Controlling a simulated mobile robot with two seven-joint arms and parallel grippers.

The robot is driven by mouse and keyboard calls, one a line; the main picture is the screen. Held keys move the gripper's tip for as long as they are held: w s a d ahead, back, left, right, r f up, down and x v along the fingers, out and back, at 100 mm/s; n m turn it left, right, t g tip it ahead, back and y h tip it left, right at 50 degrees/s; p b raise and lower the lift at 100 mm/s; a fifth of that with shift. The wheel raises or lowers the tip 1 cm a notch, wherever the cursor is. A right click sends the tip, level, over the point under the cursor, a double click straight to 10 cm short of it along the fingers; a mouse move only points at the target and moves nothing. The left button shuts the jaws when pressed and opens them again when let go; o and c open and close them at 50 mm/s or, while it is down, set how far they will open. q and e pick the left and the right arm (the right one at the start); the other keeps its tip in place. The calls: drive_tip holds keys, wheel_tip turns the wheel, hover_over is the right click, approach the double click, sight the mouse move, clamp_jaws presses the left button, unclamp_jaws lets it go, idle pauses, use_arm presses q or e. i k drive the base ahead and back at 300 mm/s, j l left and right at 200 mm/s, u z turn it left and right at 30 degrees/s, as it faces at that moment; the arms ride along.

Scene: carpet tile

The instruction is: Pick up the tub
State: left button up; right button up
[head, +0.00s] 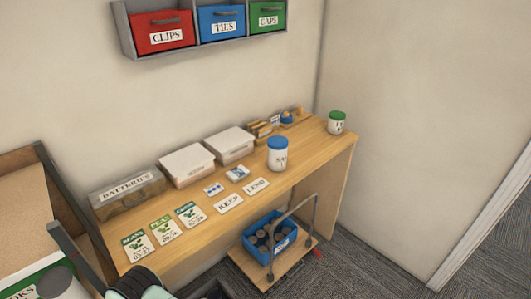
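A white tub with a blue lid (278,155) stands upright on the wooden table, right of the middle and near the front edge. Its label is too small to read fully. A smaller white tub with a green lid (337,123) stands upright at the table's far right end. I cannot tell from the picture which tub is meant.
The wooden table (310,168) holds two pale lidded boxes (187,164), a BATTERIES box (128,191), seed packets (166,229) and KEEP and LEND cards (229,203). A trolley with a blue crate (270,241) stands by its front. Wall drawers (222,23) hang above.

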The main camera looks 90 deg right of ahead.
sight(278, 145)
drive_tip(key=z, duration=3.1)
drive_tip(key=l+u, duration=0.1)
drive_tip(key=u, duration=0.4)
drive_tip(key=i+l+u, duration=0.1)
drive_tip(key=u, duration=0.4)
drive_tip(key=l+u, duration=0.2)
drive_tip(key=u, duration=0.3)
drive_tip(key=l+u, duration=0.35)
drive_tip(key=l, duration=0.15)
drive_tip(key=k+l+u, duration=0.1)
drive_tip(key=l+u, duration=0.25)
drive_tip(key=l, duration=0.15)
drive_tip(key=k+l+u, duration=0.1)
drive_tip(key=l, duration=0.25)
drive_tip(key=k+l+u, duration=0.15)
drive_tip(key=l, duration=0.2)
drive_tip(key=k+l+u, duration=0.1)
drive_tip(key=l, duration=0.2)
